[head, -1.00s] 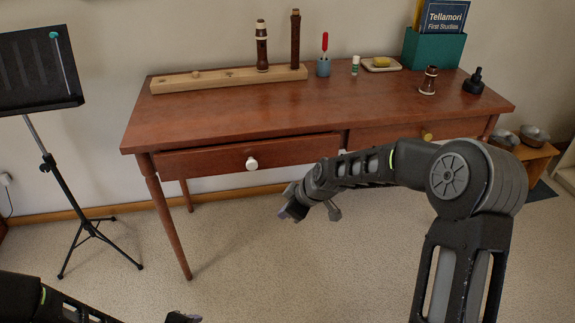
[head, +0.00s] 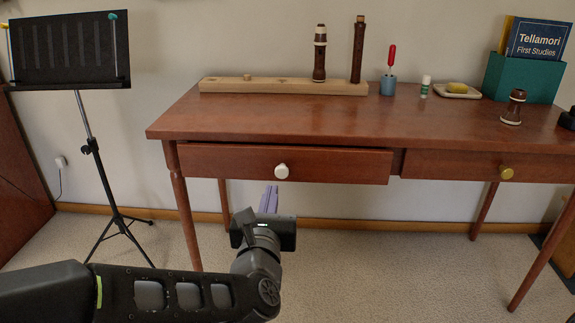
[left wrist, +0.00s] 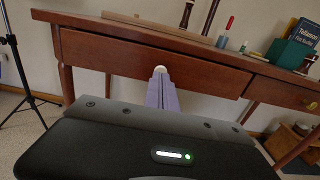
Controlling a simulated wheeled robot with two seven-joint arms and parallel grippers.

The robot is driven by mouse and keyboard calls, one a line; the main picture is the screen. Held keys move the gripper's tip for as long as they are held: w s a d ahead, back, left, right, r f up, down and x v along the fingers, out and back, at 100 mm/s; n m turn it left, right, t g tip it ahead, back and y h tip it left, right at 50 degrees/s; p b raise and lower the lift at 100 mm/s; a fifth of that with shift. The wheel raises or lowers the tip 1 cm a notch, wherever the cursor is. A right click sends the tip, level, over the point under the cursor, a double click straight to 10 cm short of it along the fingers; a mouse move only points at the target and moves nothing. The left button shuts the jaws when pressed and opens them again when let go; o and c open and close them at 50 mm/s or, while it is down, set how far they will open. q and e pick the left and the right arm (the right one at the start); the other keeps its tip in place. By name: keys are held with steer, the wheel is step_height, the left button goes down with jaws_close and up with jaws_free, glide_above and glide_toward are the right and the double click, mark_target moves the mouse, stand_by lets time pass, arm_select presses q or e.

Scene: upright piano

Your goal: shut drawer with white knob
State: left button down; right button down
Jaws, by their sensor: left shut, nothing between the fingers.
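The drawer with the white knob (head: 282,171) is the left drawer (head: 225,162) of a reddish-brown wooden table. Its front stands out a little from the table frame, so it is slightly open. My left gripper (head: 269,197) is shut and empty, below and just in front of the knob in the head view. In the left wrist view the shut fingers (left wrist: 162,92) point at the drawer front, with the white knob (left wrist: 160,70) right at their tips. I cannot tell whether they touch it. My right gripper is not in view.
The right drawer with a yellow knob (head: 506,173) looks shut. On the table top (head: 420,122) stand a wooden rack (head: 270,86) with dark instrument parts, a cup, a dish and a teal book box (head: 522,76). A music stand (head: 70,50) is at the left.

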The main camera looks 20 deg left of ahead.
arm_select(q)
steer(key=p, duration=0.4)
glide_toward(278, 153)
steer(key=x, duration=0.5)
steer(key=shift+w+f, duration=0.4)
steer(key=shift+w+a, duration=0.1)
steer(key=shift+w, duration=0.4)
steer(key=shift+w, duration=0.25)
steer(key=b+x, duration=0.2)
steer(key=x, duration=0.1)
steer(key=shift+w+a, duration=0.15)
steer(key=shift+a+r, duration=0.1)
steer(key=shift+r, duration=0.25)
